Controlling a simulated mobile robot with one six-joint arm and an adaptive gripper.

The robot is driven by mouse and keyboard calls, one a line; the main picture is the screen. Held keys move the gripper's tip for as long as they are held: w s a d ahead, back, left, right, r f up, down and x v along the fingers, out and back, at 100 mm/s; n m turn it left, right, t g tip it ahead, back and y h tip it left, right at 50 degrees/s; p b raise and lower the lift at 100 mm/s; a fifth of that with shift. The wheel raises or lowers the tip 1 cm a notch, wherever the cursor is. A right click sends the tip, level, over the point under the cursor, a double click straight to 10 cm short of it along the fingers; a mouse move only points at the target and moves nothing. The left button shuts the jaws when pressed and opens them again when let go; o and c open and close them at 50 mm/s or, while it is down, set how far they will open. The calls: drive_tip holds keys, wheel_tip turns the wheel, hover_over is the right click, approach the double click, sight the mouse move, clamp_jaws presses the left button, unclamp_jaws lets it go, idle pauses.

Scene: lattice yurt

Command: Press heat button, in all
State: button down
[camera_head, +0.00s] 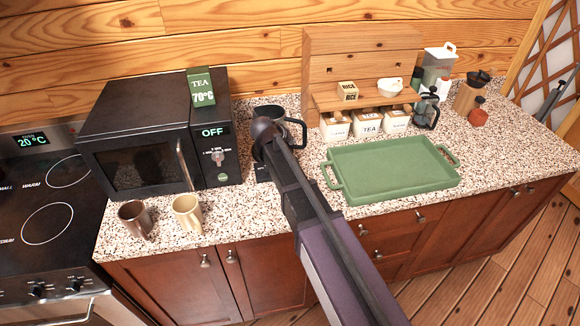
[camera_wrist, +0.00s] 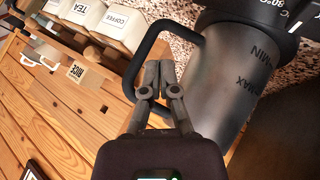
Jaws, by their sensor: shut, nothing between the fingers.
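A dark grey kettle (camera_wrist: 225,75) fills the right of the wrist view, with "MIN" and "MAX" marks on its body. Its black base (camera_wrist: 292,18) shows at the top right with an "80°C" label; other labels are cut off. My gripper (camera_wrist: 159,64) is shut and empty beside the kettle's black handle (camera_wrist: 135,80); I cannot tell whether they touch. In the head view my arm covers much of the kettle (camera_head: 270,113), and no heat button shows clearly. A green card (camera_head: 201,88) on the microwave reads "TEA 70°C".
The microwave (camera_head: 145,125) stands left of the kettle and reads "OFF". Two mugs (camera_head: 135,218) (camera_head: 187,213) stand before it. A green tray (camera_head: 390,170) lies to the right. A wooden shelf (camera_head: 360,102) with labelled canisters stands behind. The stove (camera_head: 45,210) is far left.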

drive_tip(key=shift+f, duration=0.1)
wheel_tip(320, 180, down, 8)
drive_tip(key=b, duration=0.8)
drive_tip(key=shift+f, duration=0.2)
drive_tip(key=shift+f+b, duration=0.1)
drive_tip(key=shift+b, duration=0.25)
drive_tip(key=shift+f+b, duration=0.85)
idle(2.1)
drive_tip(key=shift+r, duration=0.15)
drive_tip(key=shift+w+r+p, duration=0.1)
drive_tip(key=shift+r+p, duration=0.65)
drive_tip(key=shift+p, duration=0.15)
drive_tip(key=shift+r+p, duration=2.5)
drive_tip(key=shift+f, duration=0.1)
